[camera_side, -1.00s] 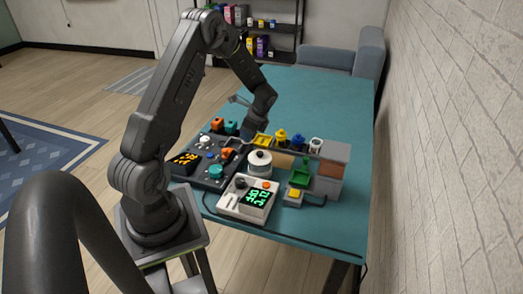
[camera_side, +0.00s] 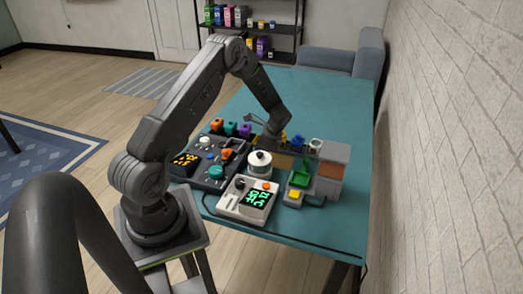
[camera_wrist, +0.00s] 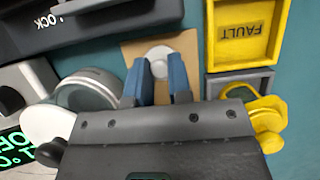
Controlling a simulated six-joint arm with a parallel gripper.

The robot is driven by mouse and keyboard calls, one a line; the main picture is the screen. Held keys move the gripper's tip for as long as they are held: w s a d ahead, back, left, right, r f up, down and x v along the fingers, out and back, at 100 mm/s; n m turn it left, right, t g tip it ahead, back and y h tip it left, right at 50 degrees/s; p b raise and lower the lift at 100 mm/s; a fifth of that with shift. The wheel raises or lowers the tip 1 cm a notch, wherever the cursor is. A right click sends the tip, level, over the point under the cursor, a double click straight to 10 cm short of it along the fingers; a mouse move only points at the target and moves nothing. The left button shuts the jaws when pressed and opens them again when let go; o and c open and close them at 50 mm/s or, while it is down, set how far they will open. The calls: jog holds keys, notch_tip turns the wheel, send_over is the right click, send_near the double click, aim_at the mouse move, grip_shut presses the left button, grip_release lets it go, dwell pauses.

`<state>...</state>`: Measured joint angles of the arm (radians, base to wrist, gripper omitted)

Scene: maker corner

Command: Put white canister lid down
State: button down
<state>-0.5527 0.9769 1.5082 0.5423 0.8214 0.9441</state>
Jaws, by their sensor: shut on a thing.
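The white canister lid (camera_wrist: 158,52) is a small pale disc between the tips of my gripper's blue fingers (camera_wrist: 158,66) in the wrist view. My gripper is shut on it. A tan square pad (camera_wrist: 187,43) lies beneath. I cannot tell whether the lid touches the pad. In the side view my gripper (camera_side: 271,143) is low over the table, behind the white spool-like thing, and the lid is hidden there. A small white canister (camera_side: 316,144) with a dark top stands to the right, beside a blue one (camera_side: 298,142).
The white spool-like thing (camera_side: 260,168) stands close left of the pad in the wrist view; a yellow FAULT tray (camera_wrist: 241,28) is close right. Control boxes with a green display (camera_side: 255,200) and orange display (camera_side: 185,159) crowd the front. The table's far part (camera_side: 315,95) is clear.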

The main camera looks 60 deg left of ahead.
jog(key=shift+f, duration=0.2)
jog(key=c, duration=1.1)
grip_release()
jog(key=shift+o, duration=0.2)
jog(key=w+d+r+n+t, duration=0.1)
jog(key=d+r, duration=0.4)
jog(key=r, duration=0.6)
jog(key=w+d+r+n+t, duration=0.1)
jog(key=d+r, duration=0.5)
jog(key=r, duration=0.4)
jog(key=s+d+r+n+t, duration=0.3)
jog(key=s+d+r, duration=0.2)
jog(key=d+r, duration=0.35)
jog(key=s+d+r+n+t+h, duration=0.1)
jog(key=s+d+n+t, duration=0.1)
jog(key=s+d, duration=0.4)
jog(key=s+d+r+n+t+h, duration=0.1)
jog(key=s+d+r+n+h, duration=0.1)
jog(key=s+d, duration=0.3)
jog(key=s, duration=0.4)
jog(key=shift+d+r+t, duration=0.25)
jog(key=shift+d+t, duration=0.15)
